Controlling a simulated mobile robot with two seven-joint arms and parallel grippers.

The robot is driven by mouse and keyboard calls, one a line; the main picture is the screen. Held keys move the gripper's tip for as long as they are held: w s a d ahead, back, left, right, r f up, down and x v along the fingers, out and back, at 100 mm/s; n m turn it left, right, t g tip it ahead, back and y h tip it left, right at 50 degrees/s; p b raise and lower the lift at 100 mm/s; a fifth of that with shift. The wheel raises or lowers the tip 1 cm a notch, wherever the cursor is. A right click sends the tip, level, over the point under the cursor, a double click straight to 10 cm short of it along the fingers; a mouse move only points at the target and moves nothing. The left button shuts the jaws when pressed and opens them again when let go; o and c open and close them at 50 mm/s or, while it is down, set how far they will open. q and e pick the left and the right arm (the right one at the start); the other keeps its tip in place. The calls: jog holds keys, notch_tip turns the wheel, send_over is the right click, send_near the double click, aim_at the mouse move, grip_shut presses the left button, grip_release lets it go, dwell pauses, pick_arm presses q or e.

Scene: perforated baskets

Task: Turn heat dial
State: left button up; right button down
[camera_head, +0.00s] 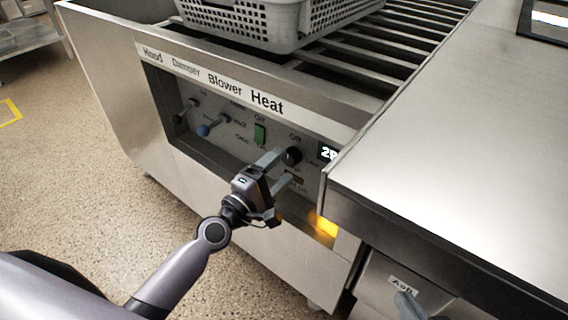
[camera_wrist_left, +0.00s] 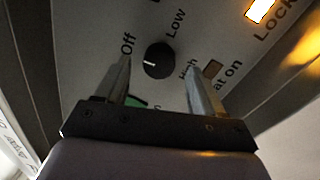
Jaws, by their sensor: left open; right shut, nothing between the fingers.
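The heat dial (camera_head: 293,156) is a round black knob on the grey panel under the "Heat" label. In the left wrist view the dial (camera_wrist_left: 161,58) has a white mark on its left side, near the "Off" label. "Low" and "High" are printed to its right. My left gripper (camera_head: 284,166) is in front of the panel at the dial. In the left wrist view its two fingers (camera_wrist_left: 158,72) are apart, one on each side of the dial, with visible gaps. I cannot tell how far the tips are from the panel. My right gripper is not in view.
A green switch (camera_head: 260,134), a blue-tipped lever (camera_head: 210,128) and a dark lever (camera_head: 185,112) are left of the dial. A lit display (camera_head: 328,152) is to its right. A yellow light (camera_head: 327,227) glows below. A grey perforated basket (camera_head: 275,25) stands above. A steel counter (camera_head: 450,130) juts out at right.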

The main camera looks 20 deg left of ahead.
pick_arm(q)
jog(key=shift+v, duration=2.5)
pick_arm(e)
jog(key=shift+f, duration=0.1)
jog(key=shift+a, duration=0.1)
